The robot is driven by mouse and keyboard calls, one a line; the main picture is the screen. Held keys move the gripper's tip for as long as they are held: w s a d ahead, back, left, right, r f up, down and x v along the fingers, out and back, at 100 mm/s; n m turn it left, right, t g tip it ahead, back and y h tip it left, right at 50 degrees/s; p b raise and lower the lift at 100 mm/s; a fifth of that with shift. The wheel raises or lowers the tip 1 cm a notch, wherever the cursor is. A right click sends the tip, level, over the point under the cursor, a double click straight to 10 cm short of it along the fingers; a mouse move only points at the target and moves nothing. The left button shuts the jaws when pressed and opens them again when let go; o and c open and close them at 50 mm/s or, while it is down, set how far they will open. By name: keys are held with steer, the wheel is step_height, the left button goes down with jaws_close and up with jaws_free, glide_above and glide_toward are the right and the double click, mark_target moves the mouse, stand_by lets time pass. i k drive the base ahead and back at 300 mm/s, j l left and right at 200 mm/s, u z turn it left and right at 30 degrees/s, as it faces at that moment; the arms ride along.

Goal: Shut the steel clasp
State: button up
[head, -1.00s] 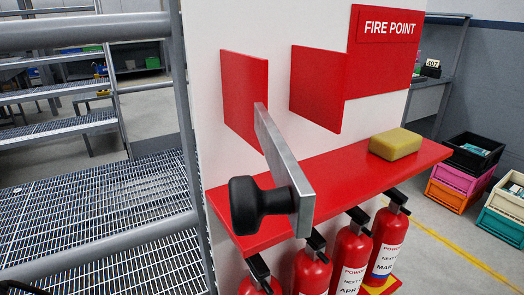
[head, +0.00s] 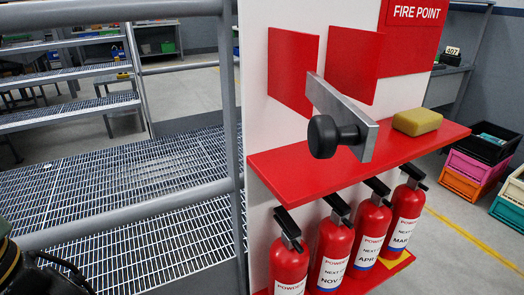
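The steel clasp (head: 345,112) is a flat grey bar that sticks out from between two red plates on the white panel, over the red shelf. A round black knob (head: 324,137) is on the left face of its free end. The bar stands out at an angle from the panel. Its far end is partly hidden at the red plates. Nothing touches the bar or knob. My gripper's fingers are not visible. A dark part of my arm shows at the lower left edge, well apart from the clasp.
A yellow sponge-like block (head: 417,122) sits on the red shelf (head: 300,170). Several red fire extinguishers (head: 333,245) stand below it. A grey railing (head: 120,214) and grated catwalk (head: 110,185) are at the left. Stacked crates (head: 478,165) stand at the right.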

mark_target(340, 122)
steer(key=k+j+z, duration=0.15)
steer(key=k+j, duration=0.55)
steer(key=k+j+z, duration=0.1)
steer(key=j, duration=0.2)
steer(key=i, duration=0.25)
